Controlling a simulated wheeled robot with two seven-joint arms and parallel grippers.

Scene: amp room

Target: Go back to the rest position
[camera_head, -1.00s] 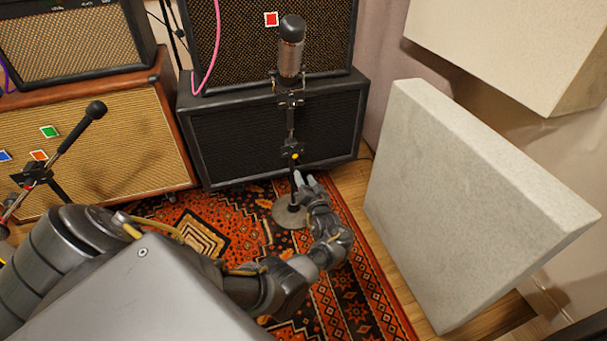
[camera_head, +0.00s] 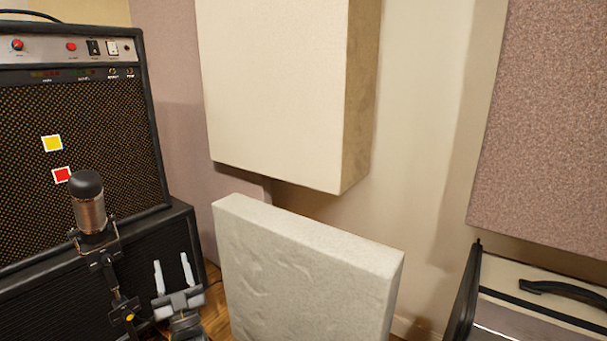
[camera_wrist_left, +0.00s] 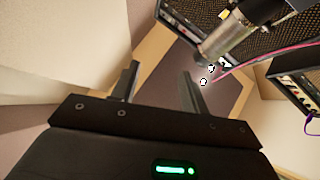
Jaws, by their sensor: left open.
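My left gripper (camera_head: 174,277) is at the lower left of the head view, with its two pale fingers pointing up and apart. It is open with nothing between the fingers. In the left wrist view the same gripper (camera_wrist_left: 158,82) shows two spread dark fingers and an empty gap. A microphone (camera_head: 90,205) on a stand is just left of the gripper in the head view, apart from it in the picture. The microphone also shows at the upper right of the left wrist view (camera_wrist_left: 222,40). My right gripper is in neither view.
A black amplifier (camera_head: 80,130) with red and yellow stickers stands on a black cabinet (camera_head: 170,250) at left. A thick pale panel (camera_head: 290,275) stands right of the gripper. Another panel (camera_head: 275,90) is higher up. A case with a handle (camera_head: 540,305) is at lower right.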

